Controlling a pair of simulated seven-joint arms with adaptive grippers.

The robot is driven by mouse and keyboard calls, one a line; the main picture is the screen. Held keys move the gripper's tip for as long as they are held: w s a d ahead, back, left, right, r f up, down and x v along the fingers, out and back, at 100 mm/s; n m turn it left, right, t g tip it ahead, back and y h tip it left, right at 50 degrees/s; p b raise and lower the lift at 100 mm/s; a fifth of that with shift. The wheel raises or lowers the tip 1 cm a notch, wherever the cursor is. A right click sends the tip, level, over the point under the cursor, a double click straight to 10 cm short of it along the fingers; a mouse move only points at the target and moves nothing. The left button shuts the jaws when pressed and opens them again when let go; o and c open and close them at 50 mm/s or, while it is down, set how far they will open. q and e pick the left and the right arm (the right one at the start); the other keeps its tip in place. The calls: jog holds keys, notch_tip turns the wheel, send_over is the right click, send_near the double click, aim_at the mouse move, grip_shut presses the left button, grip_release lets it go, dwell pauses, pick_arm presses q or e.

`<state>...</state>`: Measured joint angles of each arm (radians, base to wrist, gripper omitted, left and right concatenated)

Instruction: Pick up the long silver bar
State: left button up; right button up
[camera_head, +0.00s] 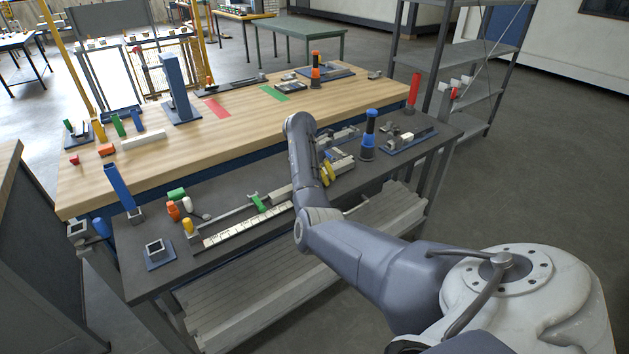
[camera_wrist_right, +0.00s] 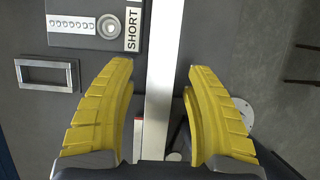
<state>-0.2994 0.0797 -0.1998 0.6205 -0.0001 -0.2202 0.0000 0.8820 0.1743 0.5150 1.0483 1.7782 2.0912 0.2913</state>
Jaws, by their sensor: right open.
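A long silver bar (camera_wrist_right: 165,60) runs straight up and down the right wrist view, between the two yellow fingers of my right gripper (camera_wrist_right: 160,100). The fingers are spread, with a gap on each side of the bar, and I see no contact. In the head view my right gripper (camera_head: 327,172) is over the dark front bench, with its yellow fingers partly hidden by my arm. A long thin grey bar (camera_head: 230,215) lies on that bench left of my arm; I cannot tell if it is the same bar. My left gripper does not show.
A panel marked SHORT (camera_wrist_right: 97,25) and a square metal frame (camera_wrist_right: 47,75) lie left of the bar. On the dark bench (camera_head: 150,285) stand a blue cylinder (camera_head: 369,135) and a ruled white strip (camera_head: 248,226). A wooden table (camera_head: 230,135) with more parts is behind.

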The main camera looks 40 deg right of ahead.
jog(key=shift+c, duration=0.3)
grip_shut()
jog(key=shift+r, duration=0.1)
notch_tip(320, 180, up, 20)
dwell(0.9)
dwell(0.5)
jog(key=shift+a, duration=0.1)
jog(key=shift+w+a, duration=0.1)
jog(key=shift+a, duration=0.75)
dwell(0.3)
